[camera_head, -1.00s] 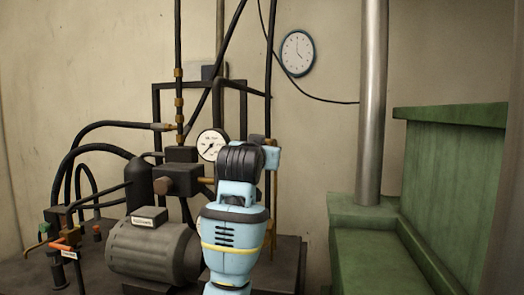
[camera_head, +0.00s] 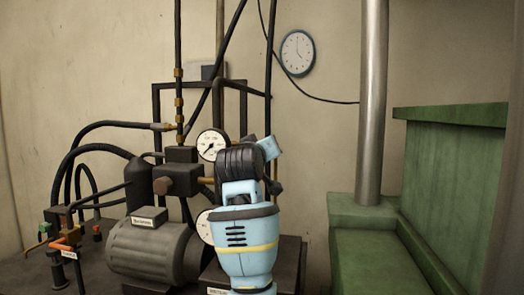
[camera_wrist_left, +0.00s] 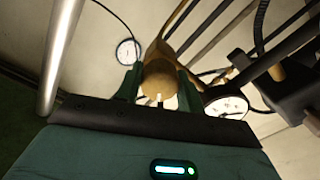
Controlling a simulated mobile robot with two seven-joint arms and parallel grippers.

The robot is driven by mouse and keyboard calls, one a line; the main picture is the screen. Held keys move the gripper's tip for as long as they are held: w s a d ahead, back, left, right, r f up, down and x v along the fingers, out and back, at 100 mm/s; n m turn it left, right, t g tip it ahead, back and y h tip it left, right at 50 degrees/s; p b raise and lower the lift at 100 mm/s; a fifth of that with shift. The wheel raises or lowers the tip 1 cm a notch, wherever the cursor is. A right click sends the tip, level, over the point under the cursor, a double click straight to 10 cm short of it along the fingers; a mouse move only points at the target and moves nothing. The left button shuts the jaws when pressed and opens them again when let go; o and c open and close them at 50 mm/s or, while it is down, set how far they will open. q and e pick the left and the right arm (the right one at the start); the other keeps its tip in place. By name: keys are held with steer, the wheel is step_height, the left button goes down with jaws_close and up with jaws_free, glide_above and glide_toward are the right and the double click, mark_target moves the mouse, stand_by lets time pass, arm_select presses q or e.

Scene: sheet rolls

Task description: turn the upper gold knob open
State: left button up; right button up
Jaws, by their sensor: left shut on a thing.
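The gold knob (camera_wrist_left: 160,80) shows in the left wrist view, between the two green fingers of my left gripper (camera_wrist_left: 159,84). The fingers are shut on it, one on each side. A gold-brown pipe runs up behind the knob. In the head view my light-blue left arm stands in front of the pump rig, and its wrist hides the knob and the fingers. Whether this is the upper knob cannot be told from the head view. My right gripper is in neither view.
A white gauge (camera_head: 211,144) sits left of my wrist, with a second gauge (camera_head: 205,227) partly hidden below. The dark motor (camera_head: 152,246), hoses and pipes crowd the left. A steel column (camera_head: 372,100) and green block (camera_head: 455,165) stand right. A clock (camera_head: 297,53) hangs behind.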

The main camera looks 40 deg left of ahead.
arm_select(q)
steer(key=n, duration=0.5)
steer(key=shift+n, duration=0.3)
steer(key=n, duration=0.5)
steer(key=shift+n, duration=0.4)
steer(key=o, duration=1)
steer(key=shift+s, duration=0.1)
steer(key=v, duration=0.7)
steer(key=shift+s+d, duration=0.25)
steer(key=shift+s, duration=0.05)
steer(key=shift+w, duration=0.1)
